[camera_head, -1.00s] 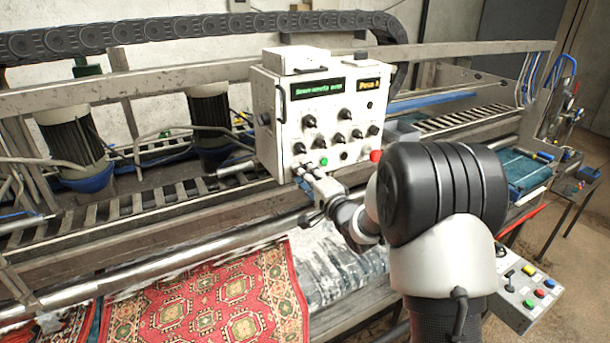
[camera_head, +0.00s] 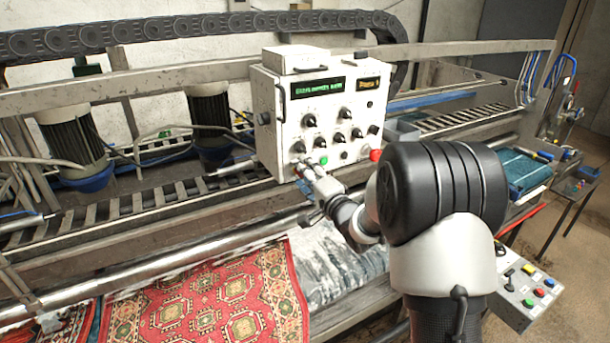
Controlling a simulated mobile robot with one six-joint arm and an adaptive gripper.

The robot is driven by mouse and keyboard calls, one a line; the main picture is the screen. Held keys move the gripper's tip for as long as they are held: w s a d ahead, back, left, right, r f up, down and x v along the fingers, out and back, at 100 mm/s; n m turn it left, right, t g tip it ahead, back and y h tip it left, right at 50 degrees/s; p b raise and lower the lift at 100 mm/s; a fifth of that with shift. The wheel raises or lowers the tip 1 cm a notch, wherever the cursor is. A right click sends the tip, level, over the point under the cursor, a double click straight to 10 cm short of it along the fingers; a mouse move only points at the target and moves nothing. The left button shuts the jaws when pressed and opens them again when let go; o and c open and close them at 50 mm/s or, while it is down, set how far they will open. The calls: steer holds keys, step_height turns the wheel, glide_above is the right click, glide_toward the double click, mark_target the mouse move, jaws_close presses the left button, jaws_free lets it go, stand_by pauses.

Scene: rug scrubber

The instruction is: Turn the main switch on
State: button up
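A white control box (camera_head: 270,119) stands on the machine's frame, with two lit displays, several black knobs, a green button (camera_head: 323,160) and a red button (camera_head: 376,155). No label tells which control is the main switch. My gripper (camera_head: 303,166) is at the lower left of the box's front face, close to the lowest left knobs and left of the green button. The fingertips are small and partly merge with the panel, so I cannot tell whether they touch a control or are open or shut.
A red patterned rug (camera_head: 215,300) lies on the machine bed below. A second panel (camera_head: 530,292) with coloured buttons is at the lower right, behind my arm. A roller track and motors are to the left. My arm hides part of the machine right of the box.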

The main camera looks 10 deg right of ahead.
steer(key=v, duration=1.2)
steer(key=s+d+f+n+g+h+b, duration=0.2)
steer(key=s+f+n+g+h+b, duration=0.6)
steer(key=s+b, duration=0.45)
steer(key=s+a+f+n+g+b, duration=0.1)
steer(key=s+f+b, duration=0.1)
steer(key=s+f, duration=0.2)
steer(key=s+a+f+n+g+y+b, duration=0.1)
steer(key=s+a+f+n+g+b, duration=0.1)
steer(key=s, duration=0.9)
steer(key=s+a+f+n+g+y+b, duration=0.1)
steer(key=s+a+f+b, duration=0.1)
steer(key=s+f+b, duration=0.2)
steer(key=s+f, duration=0.2)
steer(key=s, duration=0.2)
steer(key=shift+a+n, duration=0.25)
steer(key=shift+n, duration=0.05)
